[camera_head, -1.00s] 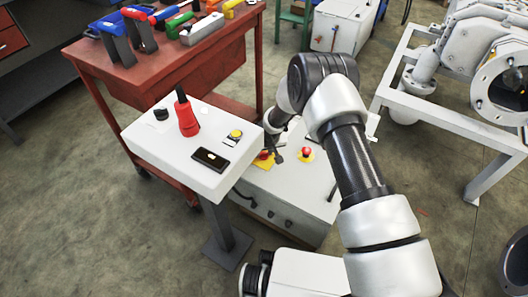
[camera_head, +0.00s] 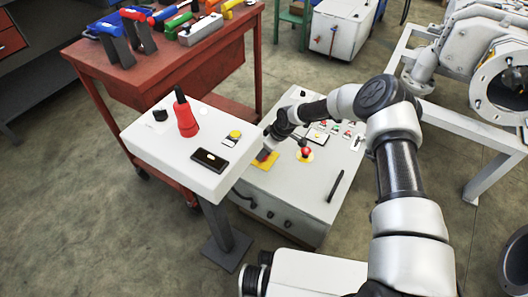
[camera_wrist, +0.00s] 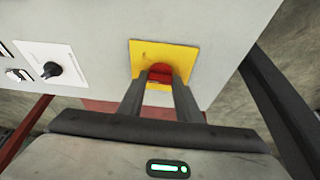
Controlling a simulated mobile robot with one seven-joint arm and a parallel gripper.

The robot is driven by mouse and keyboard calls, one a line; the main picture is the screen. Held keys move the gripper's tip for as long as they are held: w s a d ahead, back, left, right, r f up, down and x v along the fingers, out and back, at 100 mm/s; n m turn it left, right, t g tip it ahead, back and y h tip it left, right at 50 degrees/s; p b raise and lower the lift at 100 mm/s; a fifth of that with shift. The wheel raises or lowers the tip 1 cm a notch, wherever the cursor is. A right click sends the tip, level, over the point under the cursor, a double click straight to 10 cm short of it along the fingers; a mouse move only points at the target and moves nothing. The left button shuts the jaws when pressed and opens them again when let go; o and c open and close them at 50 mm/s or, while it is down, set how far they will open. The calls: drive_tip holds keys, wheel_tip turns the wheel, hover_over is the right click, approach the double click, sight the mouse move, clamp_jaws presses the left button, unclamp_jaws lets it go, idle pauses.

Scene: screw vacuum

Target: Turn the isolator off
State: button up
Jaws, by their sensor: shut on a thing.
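The isolator is a red knob (camera_wrist: 160,74) on a yellow square plate (camera_wrist: 180,58) on the face of a grey-white cabinet (camera_wrist: 110,20). In the wrist view my gripper (camera_wrist: 160,82) has its two dark fingers on either side of the red knob, shut on it. The fingers hide part of the knob. In the head view the yellow plate (camera_head: 268,160) shows at the cabinet's left part, with my gripper (camera_head: 266,154) at it. The knob's exact turn angle is hard to tell.
A black selector switch (camera_wrist: 51,69) is near the plate in the wrist view. A red tool bench (camera_head: 190,75) stands behind.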

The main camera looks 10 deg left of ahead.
drive_tip(key=n+g, duration=0.1)
drive_tip(key=n, duration=0.3)
drive_tip(key=shift+w+n+g, duration=0.15)
drive_tip(key=shift+n+g, duration=0.15)
drive_tip(key=shift+g, duration=0.1)
drive_tip(key=n, duration=0.2)
drive_tip(key=n+g, duration=0.1)
drive_tip(key=n, duration=0.1)
drive_tip(key=shift+w+n+g, duration=0.15)
drive_tip(key=shift+n+g, duration=0.15)
drive_tip(key=o, duration=1)
drive_tip(key=shift+o, duration=0.2)
drive_tip(key=p+v, duration=0.3)
drive_tip(key=v, duration=1.4)
drive_tip(key=shift+w+r, duration=0.15)
drive_tip(key=shift+w, duration=0.05)
